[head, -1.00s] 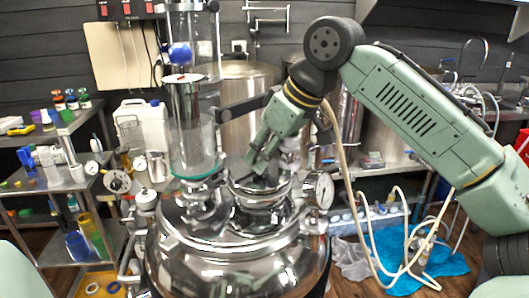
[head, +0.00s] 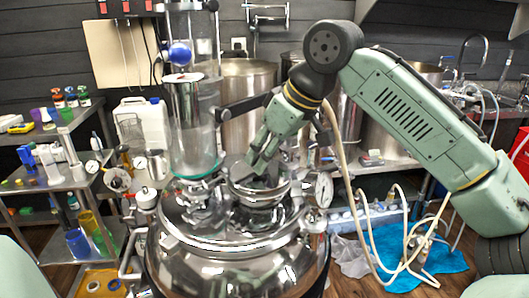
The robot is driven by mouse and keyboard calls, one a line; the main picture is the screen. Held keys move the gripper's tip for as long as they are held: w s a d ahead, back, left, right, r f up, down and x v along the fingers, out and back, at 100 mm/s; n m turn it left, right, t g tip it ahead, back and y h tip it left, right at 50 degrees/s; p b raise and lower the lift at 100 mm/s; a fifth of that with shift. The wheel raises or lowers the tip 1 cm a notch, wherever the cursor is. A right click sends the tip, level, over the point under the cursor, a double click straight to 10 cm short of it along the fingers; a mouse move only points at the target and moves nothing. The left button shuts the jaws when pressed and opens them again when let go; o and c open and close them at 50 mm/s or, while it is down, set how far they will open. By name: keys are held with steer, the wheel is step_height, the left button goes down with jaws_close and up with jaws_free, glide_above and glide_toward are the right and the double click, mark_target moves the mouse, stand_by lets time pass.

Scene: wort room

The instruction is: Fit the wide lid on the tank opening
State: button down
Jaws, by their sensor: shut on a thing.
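The polished steel tank (head: 240,265) stands in the middle foreground. Its round opening collar (head: 262,196) rises from the tank top. My gripper (head: 255,168) is over this collar, pointing down and to the left, with its fingers shut on the wide lid (head: 270,182). The lid is a shiny steel disc at the top of the collar, partly hidden by the fingers. I cannot tell from this view whether it is seated or slightly above the rim.
A glass cylinder (head: 193,130) stands on the tank just left of my gripper. A pressure gauge (head: 323,189) is close on the right. A steel shelf cart (head: 50,185) is at the left. Hoses hang over a blue sheet (head: 400,255) at the right.

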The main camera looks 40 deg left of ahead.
steer(key=shift+f, duration=0.35)
steer(key=c, duration=1.6)
jaws_free()
steer(key=p+v, duration=0.6)
steer(key=v, duration=0.5)
